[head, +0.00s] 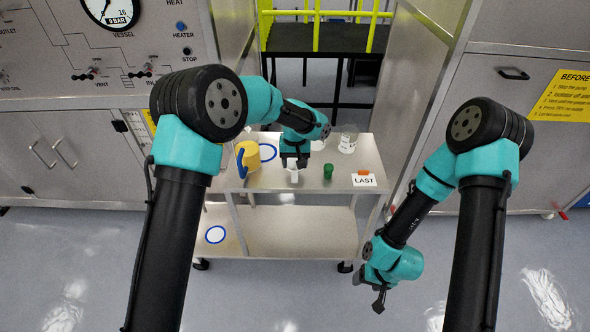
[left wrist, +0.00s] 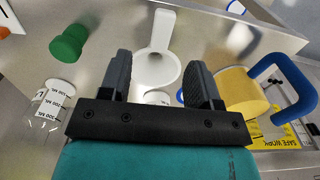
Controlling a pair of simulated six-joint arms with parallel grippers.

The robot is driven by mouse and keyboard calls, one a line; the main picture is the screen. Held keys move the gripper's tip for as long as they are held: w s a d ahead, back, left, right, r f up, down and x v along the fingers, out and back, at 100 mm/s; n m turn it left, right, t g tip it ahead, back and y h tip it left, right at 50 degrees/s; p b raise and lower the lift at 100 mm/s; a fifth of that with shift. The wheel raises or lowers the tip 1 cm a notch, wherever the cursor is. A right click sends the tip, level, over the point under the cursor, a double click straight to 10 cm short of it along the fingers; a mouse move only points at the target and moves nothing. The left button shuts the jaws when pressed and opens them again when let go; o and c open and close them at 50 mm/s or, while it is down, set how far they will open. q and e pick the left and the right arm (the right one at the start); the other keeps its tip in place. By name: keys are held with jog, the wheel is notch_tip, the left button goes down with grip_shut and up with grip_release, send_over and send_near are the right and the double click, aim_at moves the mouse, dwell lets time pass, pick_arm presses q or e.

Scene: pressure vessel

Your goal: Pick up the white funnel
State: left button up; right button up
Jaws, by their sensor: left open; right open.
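A white piece (left wrist: 156,67) with a round bowl and a long flat handle lies on the steel table; it also shows in the head view (head: 293,174). My left gripper (head: 294,162) is open above it, and in the left wrist view the bowl shows between the fingers (left wrist: 158,66). A second white round thing (left wrist: 157,97) is mostly hidden behind the gripper's palm; I cannot tell which of the two is the funnel. My right gripper (head: 380,301) is open and empty, low to the right of the table.
A yellow mug (head: 252,155) with a blue handle stands left of the left gripper. A green stopper-like piece (head: 328,171) and a clear beaker (head: 348,142) stand to the right. A "LAST" card (head: 363,181) lies at the table's right. The lower shelf (head: 290,233) is mostly clear.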

aim_at(295, 174)
pick_arm(q)
jog(key=shift+f, duration=1)
jog(key=shift+s+f, duration=0.2)
jog(key=shift+f, duration=2.4)
grip_shut()
jog(key=shift+r, duration=0.1)
